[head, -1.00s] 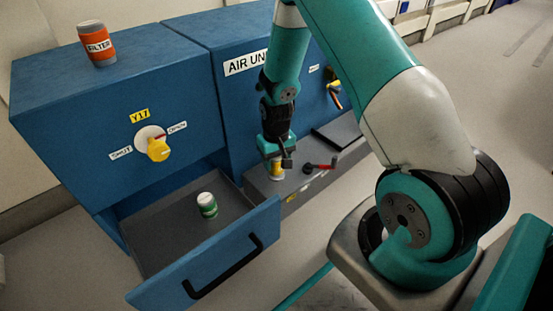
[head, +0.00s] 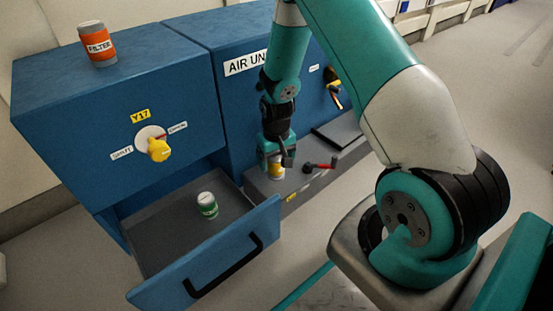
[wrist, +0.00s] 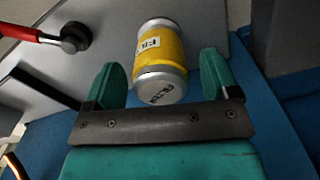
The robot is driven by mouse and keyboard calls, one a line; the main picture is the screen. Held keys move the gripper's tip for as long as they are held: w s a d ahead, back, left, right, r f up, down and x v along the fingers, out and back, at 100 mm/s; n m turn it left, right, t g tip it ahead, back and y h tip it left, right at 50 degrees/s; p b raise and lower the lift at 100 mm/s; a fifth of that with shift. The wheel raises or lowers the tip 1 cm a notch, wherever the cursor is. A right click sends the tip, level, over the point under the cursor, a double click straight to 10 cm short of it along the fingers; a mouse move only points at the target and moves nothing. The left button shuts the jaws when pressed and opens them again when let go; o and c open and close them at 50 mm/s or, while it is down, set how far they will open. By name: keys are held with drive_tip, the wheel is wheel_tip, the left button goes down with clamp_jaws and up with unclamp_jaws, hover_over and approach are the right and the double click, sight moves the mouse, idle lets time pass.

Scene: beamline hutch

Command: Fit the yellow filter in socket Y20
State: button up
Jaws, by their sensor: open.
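The yellow filter (wrist: 163,50) is a silver-capped can with a yellow band and a white label. In the wrist view it stands between and just beyond the two spread fingers of my gripper (wrist: 163,80), with gaps on both sides. In the head view my gripper (head: 276,160) is low over the grey ledge, and the yellow filter (head: 277,172) shows partly below it. A small yellow tag (head: 291,197) is on the ledge's front face, too small to read. I cannot make out socket Y20, or whether the filter sits in a socket.
A red-handled lever (head: 320,166) lies on the ledge right of the filter. An open blue drawer (head: 262,228) holds a green can (head: 207,205). An orange filter (head: 98,45) stands on the blue cabinet. A yellow knob (head: 158,149) is under tag Y17.

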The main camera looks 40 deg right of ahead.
wheel_tip(320, 180, up, 17)
drive_tip(key=p, duration=0.9)
drive_tip(key=shift+f+p, duration=0.15)
drive_tip(key=shift+p, duration=0.2)
drive_tip(key=s+a+r+n+y+p, duration=0.1)
drive_tip(key=s+a+r+n+p, duration=0.15)
drive_tip(key=a+r, duration=0.65)
drive_tip(key=s+a+r+n+y+p, duration=0.1)
drive_tip(key=s+a+r+p, duration=0.25)
drive_tip(key=r, duration=0.85)
drive_tip(key=s+a+r+n+y+p, duration=0.1)
drive_tip(key=s+a+r+n+p, duration=0.3)
drive_tip(key=s+r, duration=0.4)
drive_tip(key=s+a+r+n+y+p, duration=0.1)
drive_tip(key=s+a+r+n+p, duration=0.15)
drive_tip(key=s+a+r, duration=0.5)
wheel_tip(320, 180, up, 39)
drive_tip(key=d+p, duration=0.1)
drive_tip(key=p, duration=3.7)
drive_tip(key=shift+s+d+f, duration=0.15)
drive_tip(key=shift+s+d, duration=0.15)
